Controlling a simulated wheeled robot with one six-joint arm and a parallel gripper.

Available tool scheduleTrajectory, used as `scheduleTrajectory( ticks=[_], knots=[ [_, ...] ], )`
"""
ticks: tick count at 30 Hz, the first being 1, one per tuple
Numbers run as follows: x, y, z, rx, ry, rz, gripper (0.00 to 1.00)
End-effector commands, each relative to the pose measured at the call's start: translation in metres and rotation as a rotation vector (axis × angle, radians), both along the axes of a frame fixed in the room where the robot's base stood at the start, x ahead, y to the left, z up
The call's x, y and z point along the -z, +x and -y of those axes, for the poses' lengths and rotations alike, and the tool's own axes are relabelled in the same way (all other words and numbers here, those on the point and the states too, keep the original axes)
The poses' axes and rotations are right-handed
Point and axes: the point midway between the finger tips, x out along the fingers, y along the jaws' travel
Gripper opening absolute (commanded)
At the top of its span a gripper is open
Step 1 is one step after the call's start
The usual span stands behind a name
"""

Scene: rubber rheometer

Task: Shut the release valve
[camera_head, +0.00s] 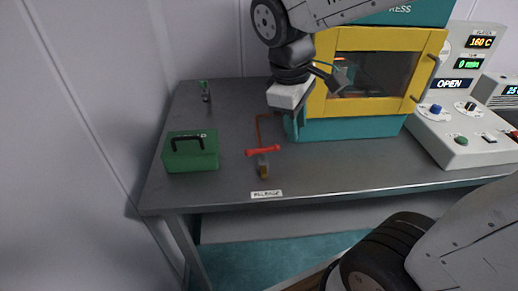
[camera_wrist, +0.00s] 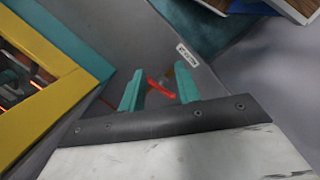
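The release valve shows as a red bar handle (camera_head: 263,150) above a small grey and brass body (camera_head: 263,168) near the table's front edge, behind a white label. A thin red pipe rises behind it. The handle lies roughly left to right in the head view. In the wrist view, the red handle (camera_wrist: 160,87) appears between the teal fingers of my gripper (camera_wrist: 160,69). The fingers are spread apart, with nothing clearly held. In the head view my gripper hangs behind and right of the valve, beside the yellow-framed press. The exact gap to the handle is unclear.
A green box (camera_head: 190,155) with a black handle stands left of the valve. A small green-topped item (camera_head: 205,91) stands at the back left. The teal and yellow press (camera_head: 380,75) is close on the right, with a control panel (camera_head: 465,110) beyond it.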

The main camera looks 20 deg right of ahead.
Motion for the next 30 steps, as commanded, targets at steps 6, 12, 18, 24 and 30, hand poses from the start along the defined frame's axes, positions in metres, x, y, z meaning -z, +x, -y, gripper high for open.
scheduleTrajectory(
  ticks=[6,12,18,24,30],
  knots=[
    [0.042,0.071,-0.028,-0.425,-0.106,-0.152,0.33],
    [0.072,0.106,-0.047,-0.664,-0.156,-0.237,0.33],
    [0.088,0.115,-0.049,-0.731,-0.169,-0.263,0.33],
    [0.116,0.112,-0.037,-0.729,-0.168,-0.265,0.33],
    [0.142,0.110,-0.027,-0.728,-0.168,-0.263,0.33]
  ],
)
